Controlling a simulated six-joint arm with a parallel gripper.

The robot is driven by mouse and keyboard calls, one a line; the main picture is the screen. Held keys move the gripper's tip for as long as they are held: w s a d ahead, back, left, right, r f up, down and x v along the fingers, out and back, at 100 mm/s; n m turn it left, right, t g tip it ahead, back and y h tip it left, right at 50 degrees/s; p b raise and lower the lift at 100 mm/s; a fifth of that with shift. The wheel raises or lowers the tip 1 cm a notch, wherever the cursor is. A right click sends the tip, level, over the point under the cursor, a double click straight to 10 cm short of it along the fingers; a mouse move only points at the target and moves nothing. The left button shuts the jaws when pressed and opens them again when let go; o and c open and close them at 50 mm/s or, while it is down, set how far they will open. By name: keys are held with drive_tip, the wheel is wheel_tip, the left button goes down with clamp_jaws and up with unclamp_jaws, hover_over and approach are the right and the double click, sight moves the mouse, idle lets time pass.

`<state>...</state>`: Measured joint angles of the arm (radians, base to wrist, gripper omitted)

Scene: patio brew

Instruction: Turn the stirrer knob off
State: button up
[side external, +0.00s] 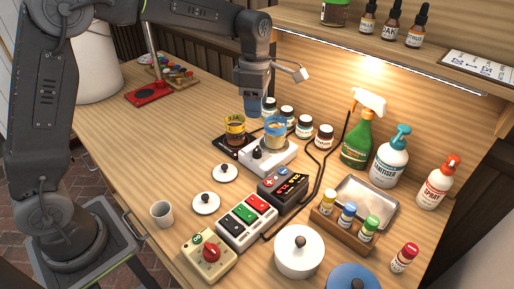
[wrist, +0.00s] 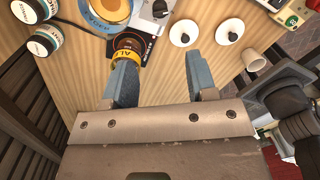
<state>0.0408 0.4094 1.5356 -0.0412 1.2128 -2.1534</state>
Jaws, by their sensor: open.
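The stirrer is a white box (side external: 276,161) with a black knob (side external: 257,153) on its front and a beaker of yellow liquid (side external: 275,134) on top. In the wrist view, the knob (wrist: 160,9) shows at the top edge, beyond my fingertips. My gripper (side external: 252,107) is open and empty above the back of the bench, behind the stirrer. Its two blue-grey fingers (wrist: 162,72) are spread apart in the wrist view. The left finger overlaps the lower edge of an amber, yellow-labelled beaker (wrist: 129,44); I cannot tell whether they touch. The knob's pointer direction is too small to read.
The amber beaker (side external: 235,138) stands left of the stirrer on a black scale. Lidded jars (side external: 304,126) stand behind. A black controller (side external: 283,188), switch box (side external: 246,222) and red-knobbed box (side external: 209,254) lie in front. Spray bottles (side external: 357,140) stand right. The bench's left is mostly clear.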

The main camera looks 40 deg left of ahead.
sight(257, 148)
drive_tip(key=f+n, duration=0.2)
drive_tip(key=f, duration=0.2)
drive_tip(key=f+n, duration=0.2)
drive_tip(key=f, duration=0.3)
drive_tip(key=f+n, duration=0.2)
drive_tip(key=f, duration=0.3)
drive_tip(key=shift+s+d+n, duration=0.15)
drive_tip(key=shift+d+n, duration=0.1)
drive_tip(key=shift+n, duration=0.15)
drive_tip(key=shift+r, duration=0.1)
drive_tip(key=shift+c, duration=0.3)
drive_tip(key=c, duration=0.8)
drive_tip(key=shift+n, duration=1.6)
drive_tip(key=shift+c, duration=0.2)
drive_tip(key=o, duration=0.9)
